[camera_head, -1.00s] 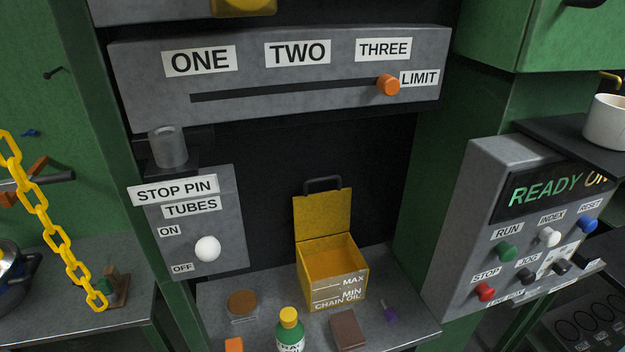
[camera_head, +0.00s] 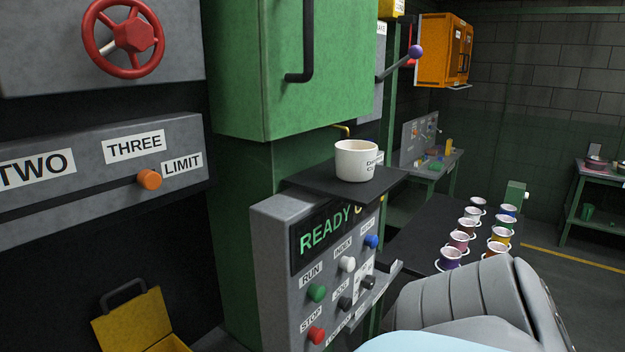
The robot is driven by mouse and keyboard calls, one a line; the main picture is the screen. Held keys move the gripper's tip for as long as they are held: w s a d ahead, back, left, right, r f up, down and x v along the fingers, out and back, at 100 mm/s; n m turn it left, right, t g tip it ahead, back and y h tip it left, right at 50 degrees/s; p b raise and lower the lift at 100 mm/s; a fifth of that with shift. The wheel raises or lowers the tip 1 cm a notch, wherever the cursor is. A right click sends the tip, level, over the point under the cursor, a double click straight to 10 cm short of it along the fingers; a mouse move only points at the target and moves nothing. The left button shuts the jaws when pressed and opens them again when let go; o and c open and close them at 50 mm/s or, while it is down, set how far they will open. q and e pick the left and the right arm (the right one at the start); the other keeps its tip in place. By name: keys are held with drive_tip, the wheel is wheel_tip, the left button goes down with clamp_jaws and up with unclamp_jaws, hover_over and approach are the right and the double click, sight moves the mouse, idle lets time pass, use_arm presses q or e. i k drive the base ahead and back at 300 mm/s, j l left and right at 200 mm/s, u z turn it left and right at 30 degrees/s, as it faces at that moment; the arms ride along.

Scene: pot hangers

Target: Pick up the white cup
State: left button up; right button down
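The white cup (camera_head: 352,162) stands upright on a small dark shelf (camera_head: 318,178) above the control panel, near the middle of the camera_head view. Dark lettering shows on its right side, and a yellowish hook-shaped piece shows just behind its rim. No gripper touches it. A grey padded part of my own arm fills the lower right, but no gripper fingers show. Neither my left nor my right gripper is in view.
The control panel (camera_head: 269,232) with coloured buttons is below the shelf. A green cabinet (camera_head: 245,70) with a black handle hangs up to the left. Several coloured pots stand on a dark table (camera_head: 419,235) at the right. An open yellow box (camera_head: 133,318) is at lower left.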

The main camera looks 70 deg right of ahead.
sight(354, 159)
drive_tip(key=z, duration=2.3)
